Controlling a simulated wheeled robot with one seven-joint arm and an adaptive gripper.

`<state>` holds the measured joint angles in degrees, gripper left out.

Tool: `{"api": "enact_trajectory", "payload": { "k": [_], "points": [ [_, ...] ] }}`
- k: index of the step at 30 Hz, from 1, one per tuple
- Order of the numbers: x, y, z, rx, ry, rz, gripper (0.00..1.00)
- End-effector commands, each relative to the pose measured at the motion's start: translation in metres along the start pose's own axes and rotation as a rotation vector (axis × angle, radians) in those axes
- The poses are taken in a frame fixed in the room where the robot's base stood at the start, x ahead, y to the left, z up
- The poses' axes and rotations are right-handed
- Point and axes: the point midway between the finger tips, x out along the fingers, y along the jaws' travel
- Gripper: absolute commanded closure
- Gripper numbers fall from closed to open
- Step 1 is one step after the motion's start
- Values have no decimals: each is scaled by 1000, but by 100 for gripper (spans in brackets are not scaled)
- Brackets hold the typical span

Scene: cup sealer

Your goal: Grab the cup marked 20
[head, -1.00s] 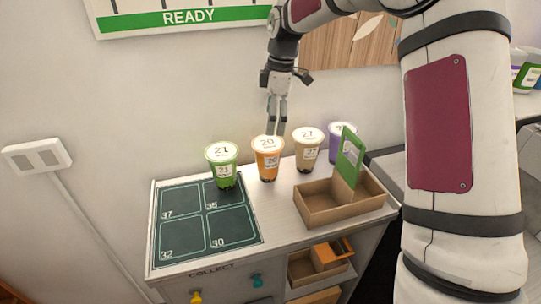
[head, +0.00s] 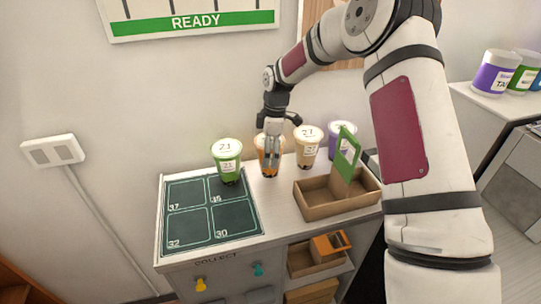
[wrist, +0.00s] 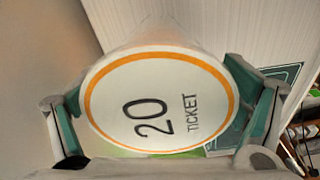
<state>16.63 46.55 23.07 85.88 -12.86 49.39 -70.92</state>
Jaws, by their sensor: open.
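The cup marked 20 (head: 262,170) is orange with a white lid and stands upright on the counter, partly hidden behind my gripper in the head view. In the wrist view its lid (wrist: 158,102), reading "20 TICKET" with an orange rim, fills the middle. My gripper (head: 272,162) is open at the cup, and in the wrist view its green-padded fingers (wrist: 160,115) lie on the left and right of the lid. I cannot tell whether the pads touch the cup.
A green cup marked 21 (head: 228,165) stands close on the left. A cup marked 27 (head: 308,150) and a purple cup (head: 341,138) stand on the right. A brown carrier (head: 320,205) with a green handle is in front right; a dark numbered mat (head: 212,211) lies front left.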

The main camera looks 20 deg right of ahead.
Motion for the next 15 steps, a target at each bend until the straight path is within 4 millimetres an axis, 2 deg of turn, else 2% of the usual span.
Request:
{"api": "enact_trajectory", "payload": {
  "k": [7,15],
  "points": [
    [1,0,0,0,0,1,11],
    [1,0,0,0,0,0,72]
  ]
}}
